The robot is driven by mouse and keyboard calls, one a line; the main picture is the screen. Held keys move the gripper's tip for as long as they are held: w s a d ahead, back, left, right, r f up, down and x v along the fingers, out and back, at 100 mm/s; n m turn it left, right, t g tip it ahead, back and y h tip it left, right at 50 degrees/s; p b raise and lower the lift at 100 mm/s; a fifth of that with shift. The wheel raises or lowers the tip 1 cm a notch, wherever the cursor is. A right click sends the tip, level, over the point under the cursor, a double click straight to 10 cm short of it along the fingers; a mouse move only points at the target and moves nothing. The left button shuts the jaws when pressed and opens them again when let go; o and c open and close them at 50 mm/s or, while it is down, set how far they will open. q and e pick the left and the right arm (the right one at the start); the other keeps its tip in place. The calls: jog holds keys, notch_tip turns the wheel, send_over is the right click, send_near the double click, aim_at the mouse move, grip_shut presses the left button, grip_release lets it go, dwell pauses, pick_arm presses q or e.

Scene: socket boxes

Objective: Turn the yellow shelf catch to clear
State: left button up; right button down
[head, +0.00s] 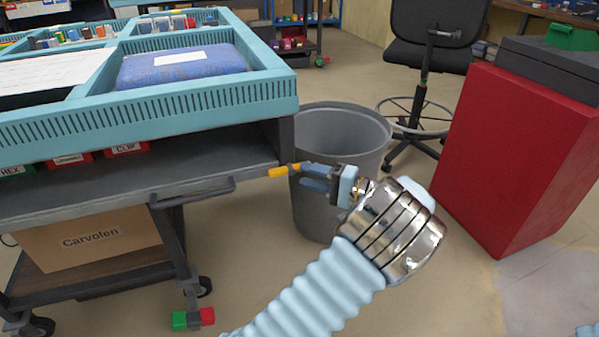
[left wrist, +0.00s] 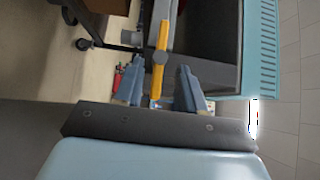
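The yellow shelf catch (head: 278,172) sits at the right end of the cart's dark shelf, beside the handle bar. In the left wrist view the catch (left wrist: 162,36) is a narrow yellow bar with a round pivot, and its lower end reaches between my fingers. My left gripper (head: 309,177) is at the catch, coming from the right. In the left wrist view the two blue fingers (left wrist: 160,88) stand apart on either side of the catch's lower end, with gaps showing; they are open. In the head view the fingers partly hide the catch's right end. My right gripper is not in view.
The cart's shelf (head: 90,192) carries red and green labelled bins under a blue tray top (head: 150,122). A grey bin (head: 345,128) stands right behind my left gripper. A red cabinet (head: 515,150) and a black chair (head: 430,40) are farther right. Floor between is clear.

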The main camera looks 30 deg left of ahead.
aim_at(294, 172)
pick_arm(q)
jog(key=shift+s+a, duration=0.15)
jog(key=shift+a, duration=1.6)
jog(key=shift+c, duration=0.3)
grip_shut()
